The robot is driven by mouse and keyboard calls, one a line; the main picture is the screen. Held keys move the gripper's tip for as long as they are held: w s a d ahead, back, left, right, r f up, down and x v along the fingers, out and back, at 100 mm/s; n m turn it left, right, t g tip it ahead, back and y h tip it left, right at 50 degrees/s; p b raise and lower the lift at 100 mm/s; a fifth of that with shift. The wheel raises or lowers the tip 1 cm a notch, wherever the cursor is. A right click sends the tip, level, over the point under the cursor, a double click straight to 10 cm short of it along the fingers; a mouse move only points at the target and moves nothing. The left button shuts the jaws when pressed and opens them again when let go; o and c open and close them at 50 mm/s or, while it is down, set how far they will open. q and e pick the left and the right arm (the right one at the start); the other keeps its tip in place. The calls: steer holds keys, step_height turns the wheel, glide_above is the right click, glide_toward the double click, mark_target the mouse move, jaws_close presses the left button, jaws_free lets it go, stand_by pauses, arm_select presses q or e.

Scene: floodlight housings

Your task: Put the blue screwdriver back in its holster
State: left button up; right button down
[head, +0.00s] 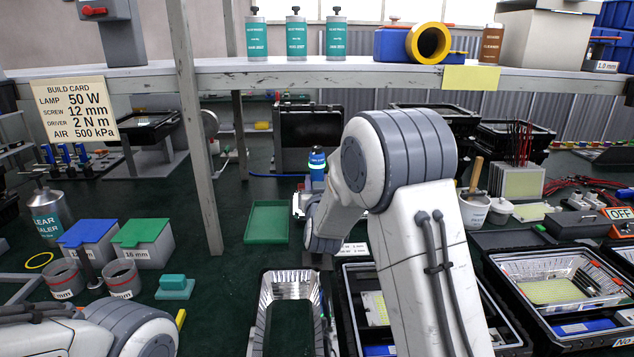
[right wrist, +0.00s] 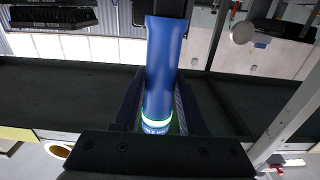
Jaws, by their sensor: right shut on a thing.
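The blue screwdriver (head: 317,164) stands roughly upright near the middle of the head view, with a lit ring near its top. My right gripper (head: 305,204) is shut on it, mostly hidden behind my right forearm. In the right wrist view the blue body (right wrist: 164,65) lies between the dark fingers of the gripper (right wrist: 158,105), its glowing ring towards the palm. A dark block (right wrist: 163,9) is at the body's far end; I cannot tell if it is the holster or whether they touch. My left gripper is out of view; only its arm shows at lower left.
A green tray (head: 268,221) lies left of my right gripper. A grey post (head: 196,130) rises left of it, and a shelf (head: 370,76) spans the back. A silver-lined bin (head: 258,312) stands in front.

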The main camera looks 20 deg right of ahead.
steer(key=shift+f+b, duration=1.25)
steer(key=shift+f, duration=0.4)
steer(key=shift+b, duration=0.6)
stand_by(0.5)
steer(key=shift+f+b, duration=3.5)
steer(key=shift+f, duration=0.25)
steer(key=shift+c, duration=1.9)
jaws_free()
steer(key=v, duration=1)
steer(key=shift+s, duration=0.25)
